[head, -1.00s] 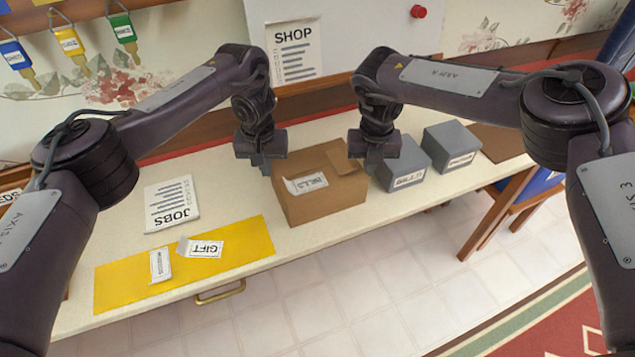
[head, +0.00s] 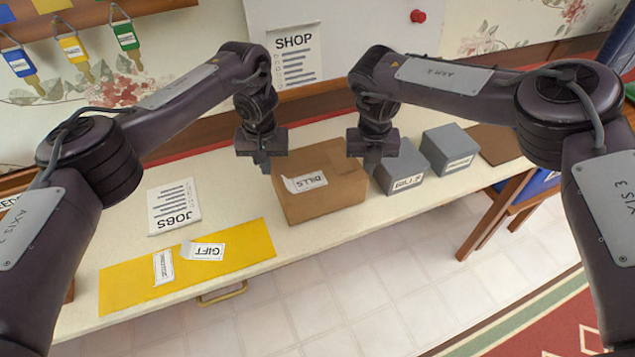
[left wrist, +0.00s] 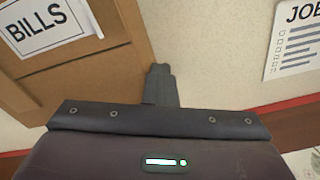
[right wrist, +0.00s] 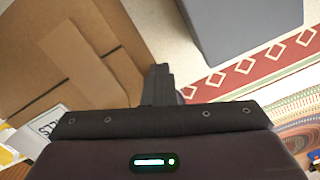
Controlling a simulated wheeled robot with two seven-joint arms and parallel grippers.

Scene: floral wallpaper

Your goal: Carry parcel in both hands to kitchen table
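The parcel, a brown cardboard box (head: 325,199), is over the pale counter between my two hands. A paper marked BILLS (head: 305,182) lies on its top. My left gripper (head: 262,160) is at its left side. In the left wrist view its fingers (left wrist: 160,85) look shut together, against or very near the box wall. My right gripper (head: 372,160) is at the opposite side. In the right wrist view its fingers (right wrist: 158,85) also look shut, close along the box edge. Neither pinches the cardboard between its fingers. I cannot tell whether the box's underside touches the counter.
Two grey boxes (head: 405,179) (head: 451,148) stand close right of the parcel. A yellow mat (head: 125,285) with papers, including GIFT (head: 204,252), and a JOBS sheet (head: 174,206) lie left. A wooden-legged piece (head: 495,215) stands right of the counter. Tiled floor (head: 360,290) in front is clear.

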